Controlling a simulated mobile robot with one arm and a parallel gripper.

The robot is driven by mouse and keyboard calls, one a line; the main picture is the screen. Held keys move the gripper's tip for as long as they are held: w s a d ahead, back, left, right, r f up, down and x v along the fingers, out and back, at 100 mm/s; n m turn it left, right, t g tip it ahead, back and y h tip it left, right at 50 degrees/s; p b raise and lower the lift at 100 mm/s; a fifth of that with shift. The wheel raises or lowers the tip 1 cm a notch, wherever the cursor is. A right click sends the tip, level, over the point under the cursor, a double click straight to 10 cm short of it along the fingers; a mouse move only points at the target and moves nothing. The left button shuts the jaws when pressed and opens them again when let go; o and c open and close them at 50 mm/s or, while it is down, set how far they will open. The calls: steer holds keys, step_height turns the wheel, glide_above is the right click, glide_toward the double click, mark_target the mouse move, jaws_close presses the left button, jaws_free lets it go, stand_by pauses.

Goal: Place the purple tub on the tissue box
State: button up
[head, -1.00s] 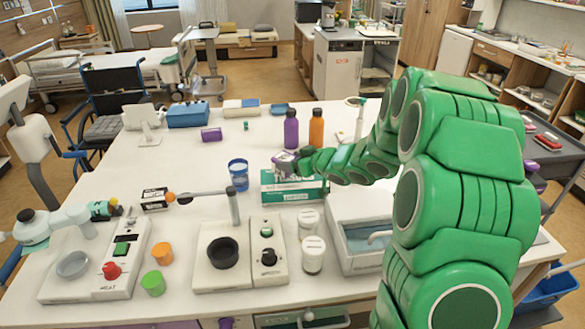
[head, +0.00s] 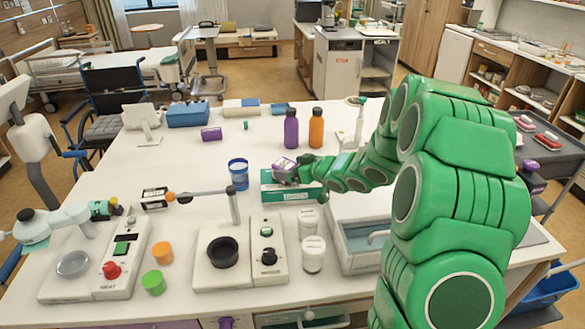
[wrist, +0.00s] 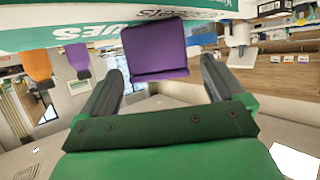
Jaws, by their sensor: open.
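The purple tub (wrist: 155,48) shows between the fingertips of my gripper (wrist: 161,68) in the wrist view. It is up against the lettered surface of the tissue box (wrist: 40,27) and appears to rest on it. The fingers stand apart on either side of the tub, with gaps visible. In the head view my gripper (head: 284,172) is low over the green and white tissue box (head: 290,197), at its back left. There the gripper mostly hides the tub.
A blue cup (head: 238,174) stands left of the tissue box. Purple (head: 291,128) and orange (head: 316,128) bottles stand behind. White-lidded jars (head: 313,252) and a tray (head: 362,262) are in front. A purple block (head: 211,133) lies farther back; the table around it is mostly clear.

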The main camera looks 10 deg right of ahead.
steer(key=shift+s+d+r, duration=0.3)
steer(key=shift+s+r, duration=0.05)
steer(key=v, duration=1.1)
steer(key=s+d+r+m+h, duration=0.2)
steer(key=d+r+m+h, duration=0.15)
steer(key=d+h, duration=0.45)
steer(key=s+d+r+m+g+h, duration=0.2)
steer(key=s+d+g+h, duration=0.1)
steer(key=s, duration=0.6)
steer(key=s+a+g+y, duration=0.1)
steer(key=s+a+g, duration=0.2)
steer(key=s, duration=0.8)
steer(key=s+a+m+g, duration=0.1)
steer(key=s+a+g, duration=0.2)
steer(key=s+a, duration=0.3)
steer(key=s+a+m+g+y, duration=0.1)
steer(key=s+a+g, duration=0.2)
steer(key=s, duration=1.2)
steer(key=shift+s+a+r+g+y, duration=0.3)
steer(key=shift+s+a+r, duration=0.1)
steer(key=shift+a, duration=0.65)
